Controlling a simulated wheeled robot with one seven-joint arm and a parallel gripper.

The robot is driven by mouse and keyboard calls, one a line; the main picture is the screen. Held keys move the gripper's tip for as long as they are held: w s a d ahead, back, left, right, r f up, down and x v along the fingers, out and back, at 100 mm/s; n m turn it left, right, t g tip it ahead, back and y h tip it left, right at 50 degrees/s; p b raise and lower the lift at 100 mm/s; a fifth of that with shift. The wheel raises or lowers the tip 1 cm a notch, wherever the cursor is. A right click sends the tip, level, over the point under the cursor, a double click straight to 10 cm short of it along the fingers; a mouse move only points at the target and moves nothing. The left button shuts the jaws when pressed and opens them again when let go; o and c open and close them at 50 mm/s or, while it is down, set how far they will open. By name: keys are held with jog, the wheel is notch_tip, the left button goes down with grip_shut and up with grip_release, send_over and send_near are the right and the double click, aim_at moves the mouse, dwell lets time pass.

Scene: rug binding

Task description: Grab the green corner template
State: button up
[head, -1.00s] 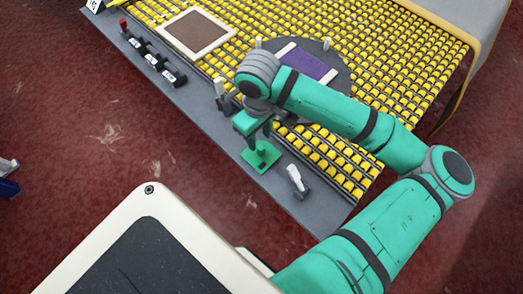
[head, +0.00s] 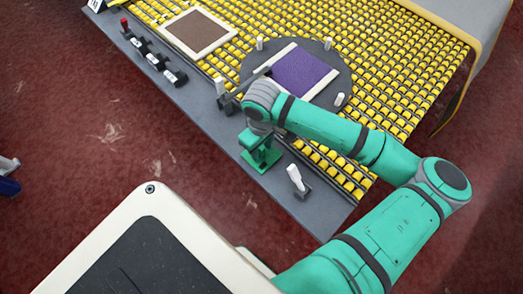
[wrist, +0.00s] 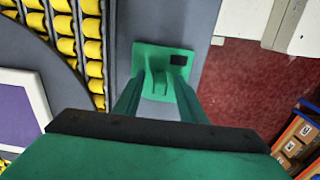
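The green corner template (head: 256,164) lies on the grey border of the table, below my gripper (head: 262,143) in the head view. In the wrist view the template (wrist: 187,57) shows as a flat green plate with a small dark rectangle near one corner and an upright part rising near its middle. My gripper (wrist: 156,92) is open, its two green fingers spread to either side of that upright part. Whether the fingers touch it, I cannot tell. My wrist hides part of the template in the head view.
A white-topped lever (head: 296,181) stands right of the template, and another clamp (head: 222,92) stands up-left. A purple rug piece (head: 300,71) lies on a round grey plate. A brown piece (head: 194,33) lies farther left on the yellow rollers (head: 400,60).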

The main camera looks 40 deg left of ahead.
grip_shut()
jog(key=shift+r, duration=0.15)
